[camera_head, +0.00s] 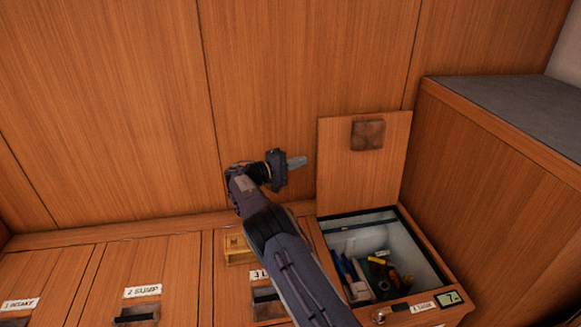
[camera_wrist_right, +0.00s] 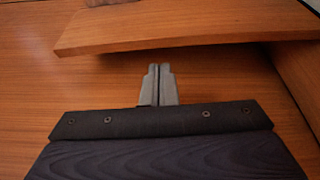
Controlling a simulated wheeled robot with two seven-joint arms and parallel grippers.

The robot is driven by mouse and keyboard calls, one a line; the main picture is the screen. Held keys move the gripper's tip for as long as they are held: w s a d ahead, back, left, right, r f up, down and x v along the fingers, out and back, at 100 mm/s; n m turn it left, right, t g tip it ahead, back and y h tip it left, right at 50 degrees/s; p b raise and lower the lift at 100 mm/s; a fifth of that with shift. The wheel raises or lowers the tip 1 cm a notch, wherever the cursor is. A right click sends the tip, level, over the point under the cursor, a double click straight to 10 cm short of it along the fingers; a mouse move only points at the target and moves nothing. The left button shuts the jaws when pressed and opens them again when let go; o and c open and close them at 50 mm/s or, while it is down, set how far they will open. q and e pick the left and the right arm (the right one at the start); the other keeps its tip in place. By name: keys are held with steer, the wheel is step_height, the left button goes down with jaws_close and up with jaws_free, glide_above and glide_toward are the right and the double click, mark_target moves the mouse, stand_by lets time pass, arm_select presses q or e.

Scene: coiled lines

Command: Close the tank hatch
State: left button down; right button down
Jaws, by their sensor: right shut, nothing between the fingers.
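The open hatch (camera_head: 350,180) is a square wooden lid with a dark square block (camera_head: 367,134) on it. It stands up at the back edge of the open tank (camera_head: 421,235), in front of the wood wall. The tank has pale inner walls, and several tools lie inside. My right gripper (camera_head: 303,161) is shut and empty, just left of the hatch, pointing right. In the right wrist view its fingers (camera_wrist_right: 158,84) are together, and the hatch (camera_wrist_right: 190,28) shows as a board across the top, apart from them. My left gripper is not in view.
A tall wood cabinet (camera_head: 490,190) with a grey top stands right of the tank. Closed lids labelled 1 (camera_head: 30,290) and 2 (camera_head: 135,275) lie to the left. A small display (camera_head: 450,298) sits on the tank's front right corner. My right arm covers part of lid 3.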

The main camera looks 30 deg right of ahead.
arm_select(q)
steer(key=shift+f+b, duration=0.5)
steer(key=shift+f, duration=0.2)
arm_select(e)
steer(key=d, duration=0.5)
steer(key=shift+f, duration=0.1)
